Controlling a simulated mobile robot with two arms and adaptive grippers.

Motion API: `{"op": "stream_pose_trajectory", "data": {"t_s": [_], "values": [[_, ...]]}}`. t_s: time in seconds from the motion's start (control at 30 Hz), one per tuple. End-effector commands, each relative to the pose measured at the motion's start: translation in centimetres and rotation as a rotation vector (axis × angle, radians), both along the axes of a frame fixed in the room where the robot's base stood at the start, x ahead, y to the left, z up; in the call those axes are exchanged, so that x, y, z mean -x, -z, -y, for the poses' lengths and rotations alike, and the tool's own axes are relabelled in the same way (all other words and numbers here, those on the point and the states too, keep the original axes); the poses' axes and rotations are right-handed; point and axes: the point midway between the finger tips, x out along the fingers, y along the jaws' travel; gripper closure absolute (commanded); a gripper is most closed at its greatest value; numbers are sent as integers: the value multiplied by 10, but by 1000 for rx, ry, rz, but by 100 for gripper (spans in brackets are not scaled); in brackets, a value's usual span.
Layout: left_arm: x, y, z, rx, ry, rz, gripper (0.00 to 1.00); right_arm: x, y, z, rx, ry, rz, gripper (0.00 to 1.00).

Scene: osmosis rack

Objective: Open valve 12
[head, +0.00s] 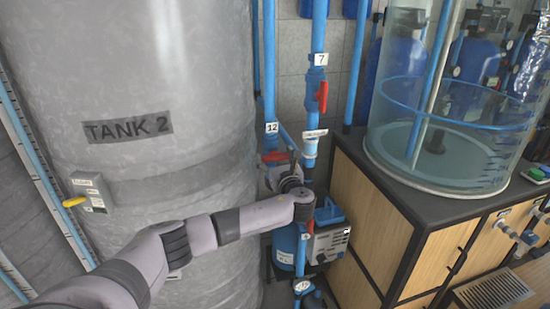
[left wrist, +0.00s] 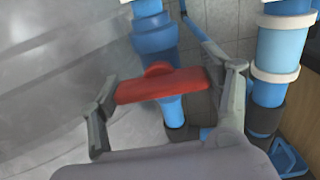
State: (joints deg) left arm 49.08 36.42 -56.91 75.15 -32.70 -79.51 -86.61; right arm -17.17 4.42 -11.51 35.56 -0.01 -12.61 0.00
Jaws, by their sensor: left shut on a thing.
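Valve 12 sits on a blue vertical pipe under the label 12 (head: 272,128), beside the grey tank. Its red handle (head: 275,157) is partly hidden behind my left gripper (head: 284,172) in the head view. In the left wrist view the red handle (left wrist: 162,86) lies crosswise over the blue pipe (left wrist: 155,35), between the two fingers of my left gripper (left wrist: 165,95). The fingers touch or nearly touch the handle's two ends. My right gripper is in neither view.
The grey tank (head: 125,60) marked TANK 2 stands close on the left. A second pipe with label 7 (head: 320,59) and a red valve handle (head: 321,97) runs just right. A blue pump (head: 328,213) sits below. A wooden cabinet (head: 365,220) bears a clear tank (head: 450,100).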

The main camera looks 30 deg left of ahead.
Motion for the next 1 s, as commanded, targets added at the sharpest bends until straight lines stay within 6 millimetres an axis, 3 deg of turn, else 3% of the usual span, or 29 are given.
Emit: {"op": "stream_pose_trajectory", "data": {"t_s": [0.27,0.63,1.0], "values": [[0,0,0,0,-1,0,56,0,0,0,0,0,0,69],[0,3,0,42,-2,47,57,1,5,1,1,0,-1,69],[1,5,0,228,-2,264,57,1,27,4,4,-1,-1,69]]}}
